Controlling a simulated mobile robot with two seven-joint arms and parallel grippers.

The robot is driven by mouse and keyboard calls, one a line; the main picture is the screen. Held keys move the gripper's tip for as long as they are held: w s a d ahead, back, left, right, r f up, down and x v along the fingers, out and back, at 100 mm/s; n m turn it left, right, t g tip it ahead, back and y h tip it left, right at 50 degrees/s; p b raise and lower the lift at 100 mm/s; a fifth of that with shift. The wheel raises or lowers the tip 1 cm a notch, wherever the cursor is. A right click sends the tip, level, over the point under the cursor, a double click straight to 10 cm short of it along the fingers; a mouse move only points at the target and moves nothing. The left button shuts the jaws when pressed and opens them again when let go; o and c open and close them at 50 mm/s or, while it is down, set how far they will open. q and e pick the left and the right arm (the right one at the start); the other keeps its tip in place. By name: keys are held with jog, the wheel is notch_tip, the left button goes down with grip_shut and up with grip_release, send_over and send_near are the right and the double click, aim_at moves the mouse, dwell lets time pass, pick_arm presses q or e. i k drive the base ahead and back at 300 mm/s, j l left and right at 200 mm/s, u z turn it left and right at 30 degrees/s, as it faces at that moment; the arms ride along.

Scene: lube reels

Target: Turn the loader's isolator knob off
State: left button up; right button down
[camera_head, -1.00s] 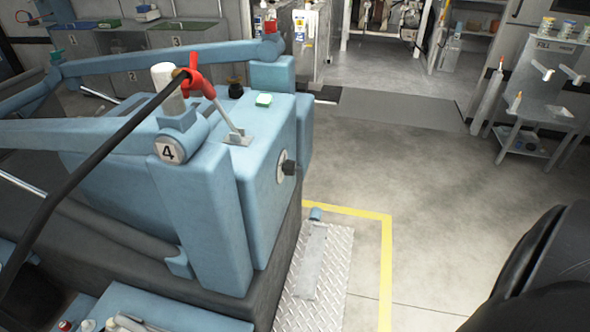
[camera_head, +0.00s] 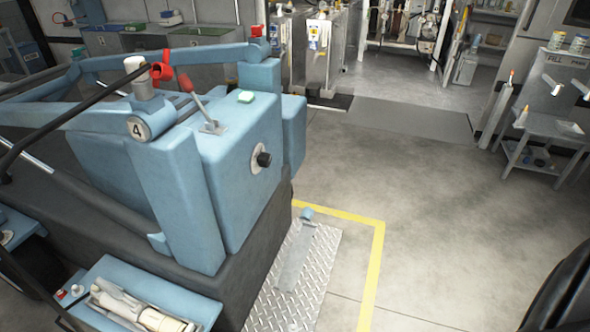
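The isolator knob (camera_head: 264,160) is a black knob on a pale round plate, on the right-hand face of the blue loader (camera_head: 225,190). Which position the knob is turned to is too small to tell. Neither of my grippers shows. A dark curved shape, probably part of my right arm, is at the lower right edge, away from the loader.
A diamond-plate step (camera_head: 308,282) lies beside the loader, inside a yellow floor line (camera_head: 374,255). Open grey floor extends to the right. A grey fill stand (camera_head: 545,135) is at the far right. An open blue box (camera_head: 190,300) with pale cylindrical items is at the lower left.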

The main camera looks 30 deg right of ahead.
aim_at(264, 160)
jog(key=l, duration=0.55)
jog(key=k+l+u, duration=0.1)
jog(key=l, duration=0.4)
jog(key=k+l, duration=0.1)
jog(key=l, duration=0.45)
jog(key=l+u, duration=0.1)
jog(key=l, duration=0.45)
jog(key=k, duration=0.05)
